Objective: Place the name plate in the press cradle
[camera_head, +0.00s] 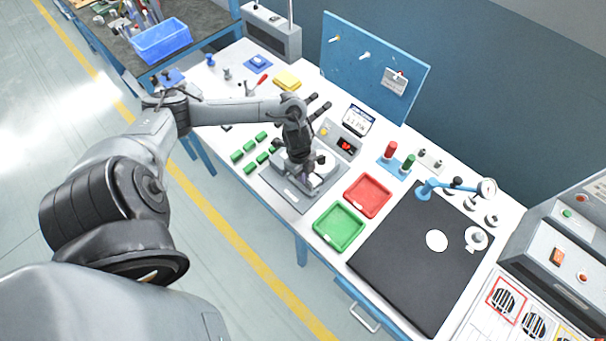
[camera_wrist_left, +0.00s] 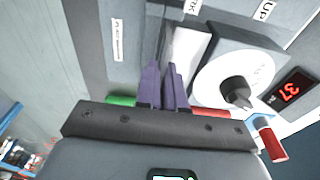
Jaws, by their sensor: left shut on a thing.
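My left gripper (camera_head: 304,158) reaches down over the grey press fixture (camera_head: 290,190) in the middle of the bench. In the left wrist view its purple fingers (camera_wrist_left: 164,88) are close together, shut on a thin pale piece that looks like the name plate (camera_wrist_left: 170,55). The fingers hide most of it. The fixture's grey body fills the wrist view's upper part, with a white disc and dark knob (camera_wrist_left: 236,92) right of the fingertips. I cannot make out the cradle's seat or whether the piece touches it. My right gripper is in neither view.
A red tray (camera_head: 367,196) and a green tray (camera_head: 340,228) lie right of the fixture, before a black mat (camera_head: 420,260). A box with a red display (camera_head: 345,146) stands close behind.

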